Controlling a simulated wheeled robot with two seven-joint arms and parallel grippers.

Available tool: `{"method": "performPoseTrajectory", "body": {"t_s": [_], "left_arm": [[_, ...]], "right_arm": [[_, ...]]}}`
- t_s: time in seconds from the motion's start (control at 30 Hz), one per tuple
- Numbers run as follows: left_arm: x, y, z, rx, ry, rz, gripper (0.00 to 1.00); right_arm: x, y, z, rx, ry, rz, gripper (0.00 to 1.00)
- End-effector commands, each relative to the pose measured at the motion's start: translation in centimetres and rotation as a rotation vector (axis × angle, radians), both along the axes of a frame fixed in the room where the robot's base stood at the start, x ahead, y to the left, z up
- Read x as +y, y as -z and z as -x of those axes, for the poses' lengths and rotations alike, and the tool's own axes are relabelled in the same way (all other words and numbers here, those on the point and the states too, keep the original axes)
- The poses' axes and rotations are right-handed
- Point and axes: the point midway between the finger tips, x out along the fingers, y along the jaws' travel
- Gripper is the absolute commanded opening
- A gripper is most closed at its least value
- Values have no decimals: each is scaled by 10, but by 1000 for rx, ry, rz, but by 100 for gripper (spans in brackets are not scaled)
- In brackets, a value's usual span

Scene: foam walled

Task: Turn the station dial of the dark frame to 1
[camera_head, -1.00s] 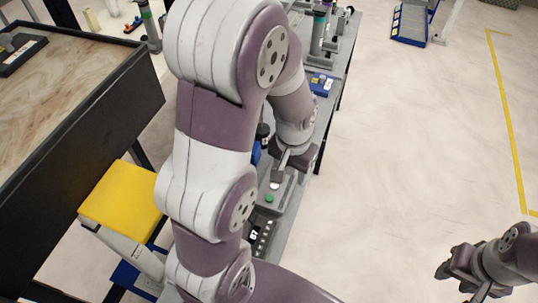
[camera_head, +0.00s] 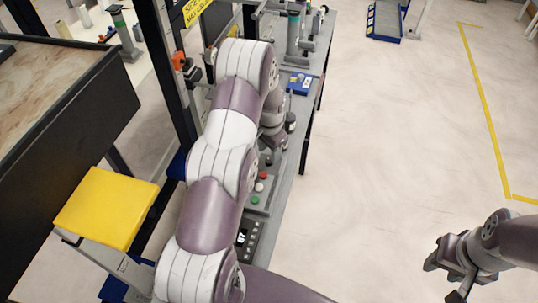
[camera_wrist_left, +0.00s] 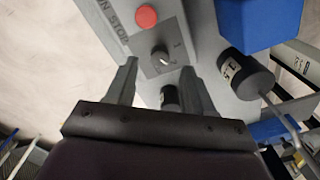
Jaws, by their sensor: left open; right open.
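The station dial (camera_wrist_left: 163,60) is a small dark round knob with a pale pointer line on a grey control box (camera_wrist_left: 200,30), in the left wrist view. In the head view my left arm hides the dial. A dark post (camera_head: 168,70) of the frame stands left of that arm. My right gripper (camera_head: 452,268) is open and empty over the floor at the lower right.
A red button (camera_wrist_left: 147,16) sits beside the dial. A labelled dark cylinder (camera_wrist_left: 246,74) and a blue bin (camera_wrist_left: 260,22) are close on the right. The bench also holds a green button (camera_head: 255,200) and a numbered display (camera_head: 241,238).

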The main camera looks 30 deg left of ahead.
Motion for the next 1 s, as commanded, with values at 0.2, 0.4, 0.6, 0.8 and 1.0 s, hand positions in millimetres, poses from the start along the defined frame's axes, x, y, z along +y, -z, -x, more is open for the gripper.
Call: {"method": "performPoseTrajectory", "body": {"t_s": [0.2,0.4,0.6,0.8,1.0], "left_arm": [[1,32,0,1,-1,0,53],[1,39,0,-1,-1,-1,53],[1,39,0,-1,-1,-1,40],[1,39,0,-1,-1,-1,0],[1,39,0,-2,-18,0,0]], "right_arm": [[0,-7,0,0,0,0,43],[0,-8,0,0,0,0,43],[0,-7,0,0,0,0,43],[0,-7,0,0,0,0,43],[0,-6,0,0,0,0,43]]}}
